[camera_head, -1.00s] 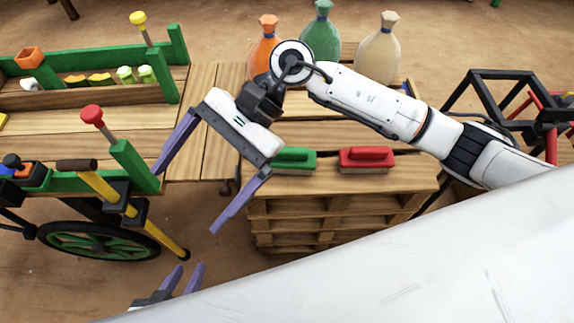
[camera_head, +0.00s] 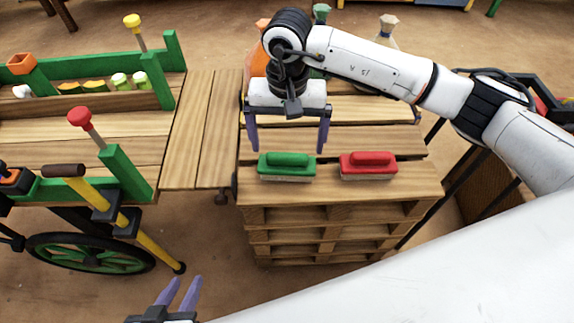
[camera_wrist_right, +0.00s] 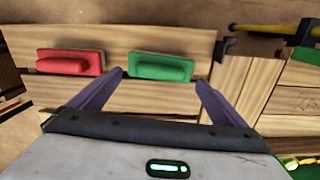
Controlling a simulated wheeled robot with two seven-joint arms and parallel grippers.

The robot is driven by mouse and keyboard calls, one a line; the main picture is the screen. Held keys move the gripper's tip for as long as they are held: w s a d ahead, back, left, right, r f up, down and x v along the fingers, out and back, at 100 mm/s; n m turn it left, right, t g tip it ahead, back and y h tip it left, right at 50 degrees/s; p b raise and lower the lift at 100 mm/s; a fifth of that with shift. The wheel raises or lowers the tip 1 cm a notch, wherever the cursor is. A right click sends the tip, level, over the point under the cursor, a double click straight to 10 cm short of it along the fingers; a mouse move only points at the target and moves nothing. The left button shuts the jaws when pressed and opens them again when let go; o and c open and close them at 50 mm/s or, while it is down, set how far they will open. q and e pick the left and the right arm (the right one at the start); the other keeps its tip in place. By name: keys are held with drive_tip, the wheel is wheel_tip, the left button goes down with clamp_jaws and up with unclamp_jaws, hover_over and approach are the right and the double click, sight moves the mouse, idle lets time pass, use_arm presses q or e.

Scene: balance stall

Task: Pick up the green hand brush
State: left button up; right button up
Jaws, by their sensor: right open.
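The green hand brush (camera_head: 287,166) lies on the wooden pallet stack, green back and handle up, bristles down. It also shows in the right wrist view (camera_wrist_right: 160,68), between and beyond the fingertips. My right gripper (camera_head: 287,148) is open and empty, its purple fingers pointing down just behind the brush in the head view; the fingers span wider than the brush. I cannot tell whether either finger touches it. My left gripper (camera_head: 179,294) is at the bottom edge of the head view, its two fingers apart, with nothing visible between them.
A red hand brush (camera_head: 368,165) lies right of the green one on the pallet stack (camera_head: 330,212). Orange, green and beige sacks (camera_head: 388,30) stand behind, partly hidden by my right arm. A wooden cart (camera_head: 90,135) with red-knobbed post and yellow-handled tool is at left.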

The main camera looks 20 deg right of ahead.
sight(287, 154)
wheel_tip(287, 154, down, 3)
drive_tip(key=shift+f, duration=0.2)
drive_tip(key=shift+c, duration=0.3)
drive_tip(key=shift+w+r, duration=0.1)
drive_tip(key=c, duration=1.5)
wheel_tip(287, 154, up, 10)
drive_tip(key=shift+p, duration=0.45)
